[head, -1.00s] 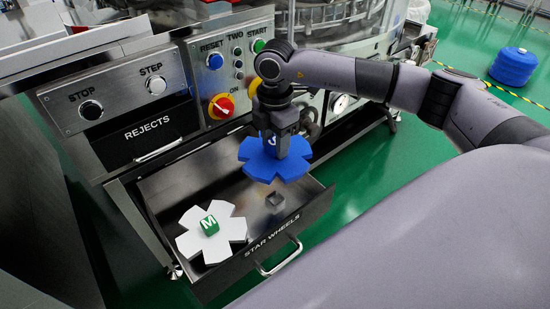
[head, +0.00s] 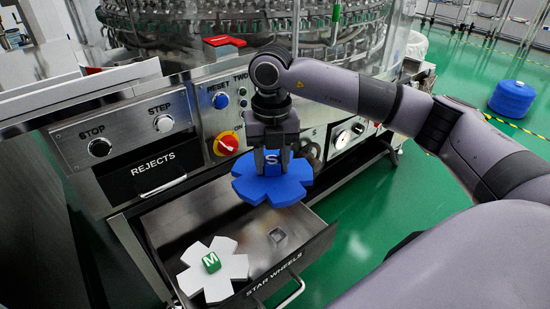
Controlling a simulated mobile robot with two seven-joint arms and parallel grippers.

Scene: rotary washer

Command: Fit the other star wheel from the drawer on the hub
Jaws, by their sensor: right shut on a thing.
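The blue star wheel (head: 247,187), marked S, hangs roughly level above the open drawer. My right gripper (head: 272,168) is shut on its middle from above, one finger on each side of the S block. A white star wheel (head: 231,268) with a green M block lies in the drawer (head: 318,232), which is labelled STAR WHEELS. My left gripper is not in view. I cannot make out the hub in this view.
The control panel (head: 216,118) with buttons and a red-yellow knob stands behind my right gripper. The washer's ring of bottle holders (head: 180,28) is behind glass above it. A red block (head: 224,41) sits on the ledge. A blue spool (head: 512,98) stands on the green floor.

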